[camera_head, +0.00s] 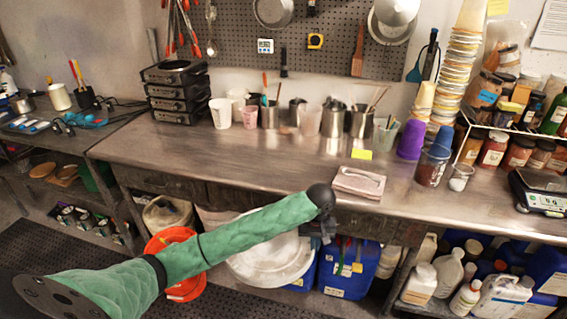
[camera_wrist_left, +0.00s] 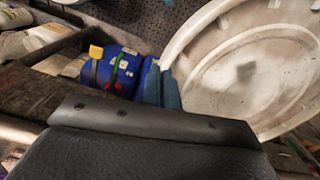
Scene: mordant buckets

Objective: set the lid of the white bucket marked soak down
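A large round white lid (camera_head: 262,262) shows low in front of the bench in the head view, partly behind my green left arm. It fills the right of the left wrist view (camera_wrist_left: 255,65), tilted, with a raised rim. My left gripper (camera_head: 328,236) is at the lid's upper right edge. In the left wrist view its two blue-grey fingers (camera_wrist_left: 160,86) meet at the lid's rim and look shut on it. The white bucket and its soak mark cannot be made out. My right gripper is out of view.
An orange bucket (camera_head: 184,284) stands left of the lid, partly under my arm. A blue container (camera_head: 350,272) stands right of it. The metal bench (camera_head: 250,165) runs above, with cups along its back. White bottles (camera_head: 448,270) stand at lower right. Dark matting (camera_head: 60,250) lies at left.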

